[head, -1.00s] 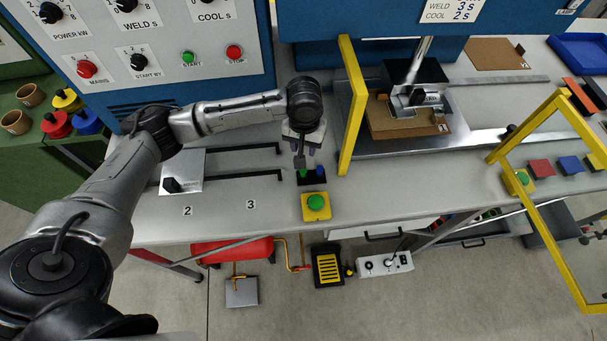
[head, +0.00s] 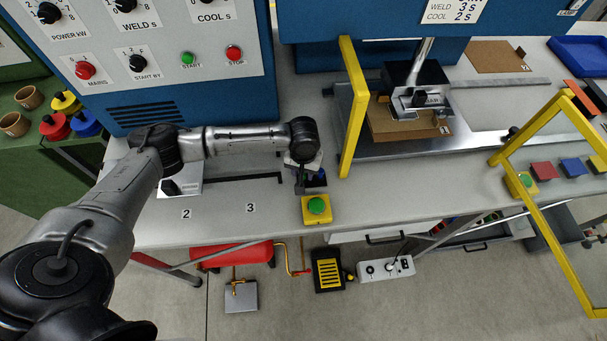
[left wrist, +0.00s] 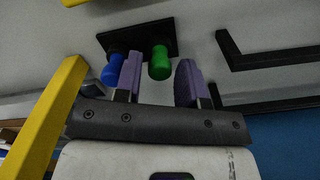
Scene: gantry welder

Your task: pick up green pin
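The green pin (left wrist: 159,62) stands in a small black holder (left wrist: 137,42) beside the blue pin (left wrist: 110,72) in the left wrist view. My left gripper (left wrist: 158,80) is open, with one purple finger pad on each side of the green pin. The left pad sits in the gap between the green and blue pins. A gap shows between the green pin and the right pad. In the head view my left gripper (head: 308,178) hangs over the holder and hides most of both pins. My right gripper is not in view.
A yellow box with a green button (head: 317,206) stands just in front of the holder. A yellow guard frame (head: 352,110) rises close to the right of the gripper. Black slot rails (head: 245,180) lie to the left. The bench front by labels 2 and 3 is clear.

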